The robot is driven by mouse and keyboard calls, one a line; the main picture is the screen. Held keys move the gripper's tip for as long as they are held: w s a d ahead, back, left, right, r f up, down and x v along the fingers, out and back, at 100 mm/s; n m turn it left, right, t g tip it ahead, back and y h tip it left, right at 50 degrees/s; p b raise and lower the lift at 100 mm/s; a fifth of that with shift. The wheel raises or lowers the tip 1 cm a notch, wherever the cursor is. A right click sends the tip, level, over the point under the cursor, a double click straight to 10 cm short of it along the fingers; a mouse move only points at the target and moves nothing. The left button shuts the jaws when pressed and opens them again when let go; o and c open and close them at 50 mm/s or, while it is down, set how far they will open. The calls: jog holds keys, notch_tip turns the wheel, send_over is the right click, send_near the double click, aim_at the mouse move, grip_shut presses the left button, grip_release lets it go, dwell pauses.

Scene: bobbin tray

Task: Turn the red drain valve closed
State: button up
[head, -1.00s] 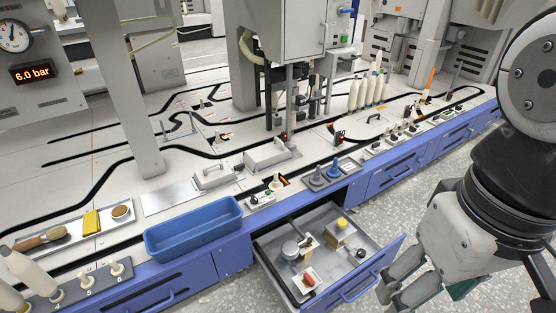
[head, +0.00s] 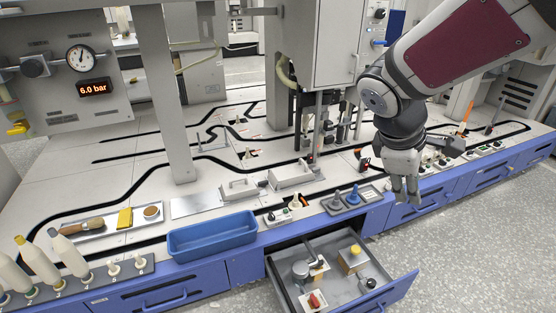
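A small red handle (head: 315,299) sits on a pale square block in the open grey drawer (head: 345,288), near the drawer's front left. It is the only red valve-like part I can make out, and its exact turn is too small to read. My gripper (head: 406,195) hangs fingers-down over the bench's front edge, right of and behind the drawer, well apart from the red handle. Its fingers look spread, and nothing shows between them.
The drawer also holds a metal fitting (head: 302,269), a yellow-topped block (head: 355,252) and a black knob (head: 371,283). A blue bin (head: 212,236) stands left of the drawer. A tray with blue and grey pieces (head: 352,199) lies behind it. Open floor lies to the right.

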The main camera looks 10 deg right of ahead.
jog(key=w+a+f+n+t+p, duration=0.1)
jog(key=w+f+n+p, duration=0.1)
jog(key=w+f+n, duration=0.55)
jog(key=w+f+n+t+p, duration=0.15)
jog(key=w+f+n, duration=0.3)
jog(key=w, duration=0.55)
jog(key=n+g+y+p, duration=0.5)
jog(key=n+y+p, duration=0.1)
jog(key=n, duration=1.1)
send_near(314, 298)
jog(key=shift+t, duration=0.25)
jog(key=f+b, duration=0.2)
jog(key=f, duration=0.2)
jog(key=f+b, duration=0.2)
jog(key=f, duration=0.2)
jog(key=shift+s+a+f, duration=0.15)
jog(key=shift+a+f, duration=0.05)
jog(key=shift+f, duration=0.2)
grip_shut()
